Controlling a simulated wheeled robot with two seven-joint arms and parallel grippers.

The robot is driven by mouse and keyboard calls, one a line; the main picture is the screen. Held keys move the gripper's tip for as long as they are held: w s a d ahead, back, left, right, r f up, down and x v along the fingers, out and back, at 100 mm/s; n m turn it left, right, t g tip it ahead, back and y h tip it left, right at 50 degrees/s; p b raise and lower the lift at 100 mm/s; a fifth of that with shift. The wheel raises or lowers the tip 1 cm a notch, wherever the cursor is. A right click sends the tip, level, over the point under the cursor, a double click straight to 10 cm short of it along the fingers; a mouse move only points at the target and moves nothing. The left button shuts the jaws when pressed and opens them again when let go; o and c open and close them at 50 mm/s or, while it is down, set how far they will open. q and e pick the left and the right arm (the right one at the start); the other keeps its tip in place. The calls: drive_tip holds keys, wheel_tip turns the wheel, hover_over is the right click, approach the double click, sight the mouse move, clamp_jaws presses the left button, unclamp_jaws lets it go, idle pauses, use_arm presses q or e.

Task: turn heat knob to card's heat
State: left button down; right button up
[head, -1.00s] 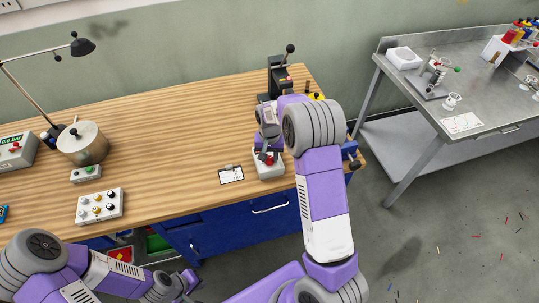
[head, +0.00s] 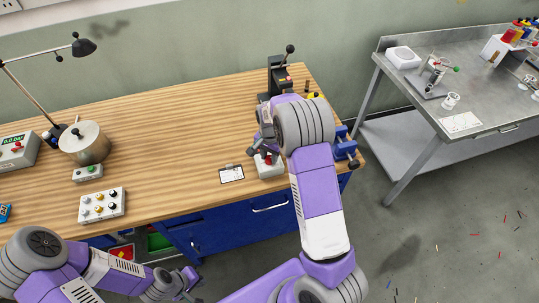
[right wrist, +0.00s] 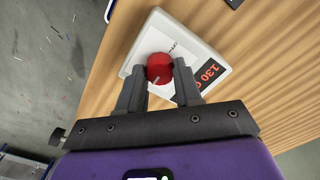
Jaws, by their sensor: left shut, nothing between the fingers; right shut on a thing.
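The heat knob is red and round with a pale pointer line; it shows in the right wrist view (right wrist: 159,67) on a white control box (right wrist: 205,50). My right gripper (right wrist: 160,76) is shut on the knob. In the head view the box (head: 270,170) sits near the table's front edge. A small card (head: 231,174) lies left of it, its writing too small to read. My left gripper (head: 186,281) is shut and empty, low in front of the table.
A white box with several knobs (head: 102,205), a metal pot (head: 84,143) and a desk lamp (head: 83,46) stand on the left of the wooden table. A black press (head: 279,78) stands behind my right arm. The table's middle is clear.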

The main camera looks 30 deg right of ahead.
sight(270, 158)
drive_tip(key=o, duration=1)
drive_tip(key=shift+o, duration=0.2)
wheel_tip(270, 158, up, 8)
drive_tip(key=shift+f+p, duration=0.2)
drive_tip(key=shift+p, duration=0.1)
